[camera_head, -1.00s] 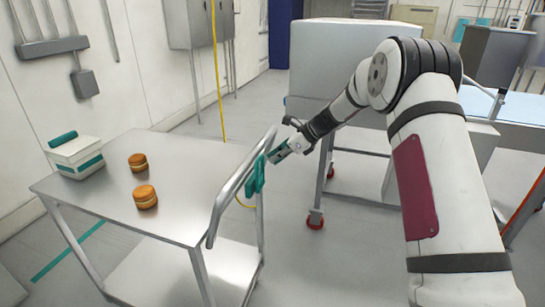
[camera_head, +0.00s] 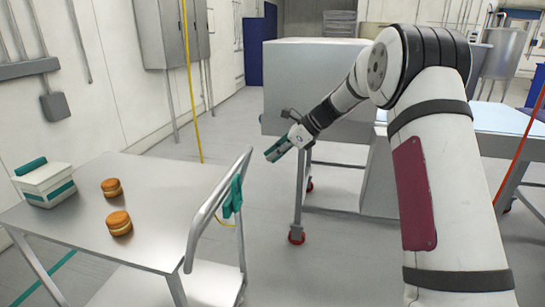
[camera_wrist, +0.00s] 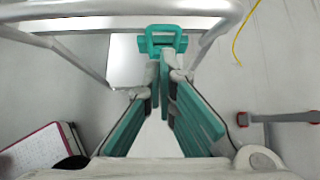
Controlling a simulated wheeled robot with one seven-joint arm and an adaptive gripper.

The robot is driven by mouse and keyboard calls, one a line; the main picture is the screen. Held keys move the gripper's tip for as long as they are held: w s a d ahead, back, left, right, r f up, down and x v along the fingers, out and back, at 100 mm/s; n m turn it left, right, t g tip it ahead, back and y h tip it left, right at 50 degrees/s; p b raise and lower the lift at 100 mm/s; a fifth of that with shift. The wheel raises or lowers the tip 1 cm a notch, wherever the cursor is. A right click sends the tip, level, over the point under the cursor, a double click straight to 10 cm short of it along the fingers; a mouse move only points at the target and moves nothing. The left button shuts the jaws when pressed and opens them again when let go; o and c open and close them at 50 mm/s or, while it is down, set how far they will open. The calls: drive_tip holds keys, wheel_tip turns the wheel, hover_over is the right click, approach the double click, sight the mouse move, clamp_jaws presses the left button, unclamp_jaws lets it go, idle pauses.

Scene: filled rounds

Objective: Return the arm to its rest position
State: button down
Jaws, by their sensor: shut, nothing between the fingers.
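My gripper (camera_head: 277,151) is at the end of my raised white arm, to the right of the cart's handle in the head view. Its teal fingers also show in the wrist view (camera_wrist: 164,62), with the tips together and nothing between them. In the wrist view the tips point toward a teal clip on the cart handle (camera_wrist: 163,40). In the head view a gap of floor shows between the gripper and that clip.
A large grey cabinet (camera_head: 310,75) on red-wheeled legs stands behind my arm. Floor between them is clear.

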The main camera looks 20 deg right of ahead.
drive_tip(key=s+a+r+n+h+p, duration=0.1)
drive_tip(key=s+a+r+n, duration=0.1)
drive_tip(key=s+r+n, duration=0.45)
drive_tip(key=s+a+r+n+g+h+p, duration=0.1)
drive_tip(key=s+a+r, duration=0.15)
drive_tip(key=s, duration=0.65)
drive_tip(key=s+a+r+n+h+p, duration=0.1)
drive_tip(key=s+r+n+h, duration=0.1)
drive_tip(key=s+r+n, duration=0.4)
drive_tip(key=s+d+n+h+p, duration=0.1)
drive_tip(key=s+n, duration=0.4)
drive_tip(key=s, duration=0.9)
drive_tip(key=s+d+n+h+p, duration=0.2)
drive_tip(key=s+n, duration=0.3)
drive_tip(key=s, duration=0.9)
drive_tip(key=shift+s+f+t+h+p, duration=0.2)
drive_tip(key=shift+f+t+h+p, duration=0.15)
drive_tip(key=shift+f+h, duration=0.15)
